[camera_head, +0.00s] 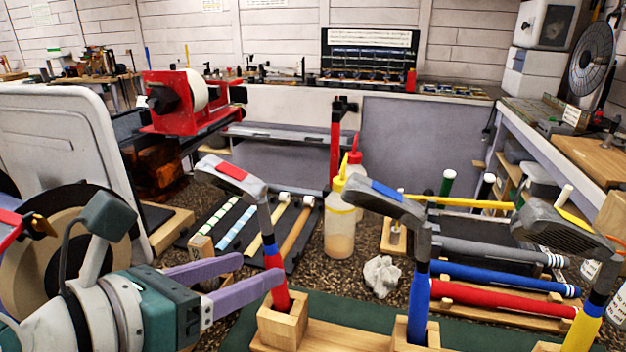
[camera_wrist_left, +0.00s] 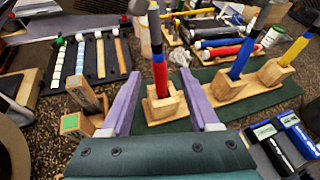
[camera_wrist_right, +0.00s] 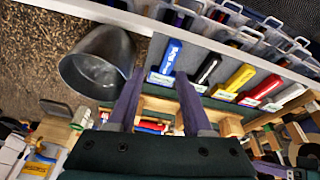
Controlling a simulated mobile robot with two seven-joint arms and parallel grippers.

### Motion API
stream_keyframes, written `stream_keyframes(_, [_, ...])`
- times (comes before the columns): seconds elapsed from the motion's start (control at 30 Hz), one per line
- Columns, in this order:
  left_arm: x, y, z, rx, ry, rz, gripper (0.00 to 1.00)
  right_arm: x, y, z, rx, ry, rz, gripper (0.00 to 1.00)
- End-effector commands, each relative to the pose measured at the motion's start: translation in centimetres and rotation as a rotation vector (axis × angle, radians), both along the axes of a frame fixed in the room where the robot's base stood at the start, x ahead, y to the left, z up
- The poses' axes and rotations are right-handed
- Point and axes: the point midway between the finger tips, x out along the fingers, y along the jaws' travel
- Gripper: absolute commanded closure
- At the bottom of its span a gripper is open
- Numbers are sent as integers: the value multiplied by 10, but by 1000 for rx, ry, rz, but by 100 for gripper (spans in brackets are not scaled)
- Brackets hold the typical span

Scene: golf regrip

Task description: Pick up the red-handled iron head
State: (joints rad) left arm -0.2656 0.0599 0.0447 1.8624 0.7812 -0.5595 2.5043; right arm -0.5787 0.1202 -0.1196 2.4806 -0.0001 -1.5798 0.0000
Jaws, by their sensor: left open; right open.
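The red-handled iron head (camera_head: 232,176) is grey with a red patch, atop a shaft with a red lower grip (camera_head: 275,262). It stands upright in a wooden block (camera_head: 283,325); the red grip also shows in the left wrist view (camera_wrist_left: 160,76). My left gripper (camera_head: 261,268) is open, its purple fingers pointing at the grip. In the left wrist view the grip appears between the spread fingers (camera_wrist_left: 162,72); contact cannot be told. My right gripper (camera_wrist_right: 160,73) is open and empty, seen only in the right wrist view.
A blue-handled iron (camera_head: 418,305) and a yellow-handled iron (camera_head: 583,325) stand to the right. A yellow-capped bottle (camera_head: 340,220) and a crumpled white cloth (camera_head: 381,276) are behind. A grey cup (camera_wrist_right: 97,63) and coloured boxes (camera_wrist_right: 238,79) lie near my right gripper.

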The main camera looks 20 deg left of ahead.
Motion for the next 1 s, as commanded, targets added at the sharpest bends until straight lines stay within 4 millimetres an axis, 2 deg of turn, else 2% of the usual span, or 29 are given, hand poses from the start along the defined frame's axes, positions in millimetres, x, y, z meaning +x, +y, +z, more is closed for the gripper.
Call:
stream_keyframes(0.1, [18, -7, -8, 0, -1, -1, 38, 0, 1, -5, 2, 1, -1, 50])
stream_keyframes(0.37, [38, -14, -17, 6, -1, -5, 38, -1, 1, -8, 3, 3, -2, 50])
stream_keyframes(0.6, [68, -25, -31, 6, 0, -5, 38, -1, 1, -17, 3, 3, -1, 50])
stream_keyframes(0.73, [75, -27, -33, 7, 0, -3, 38, -1, 1, -18, 3, 3, -1, 50])
stream_keyframes(0.93, [75, -27, -33, 7, 0, -3, 38, -1, 1, -17, 3, 3, -1, 50])
stream_keyframes(1.0, [75, -27, -33, 7, 0, -3, 44, -1, 1, -17, 2, 3, -1, 50])
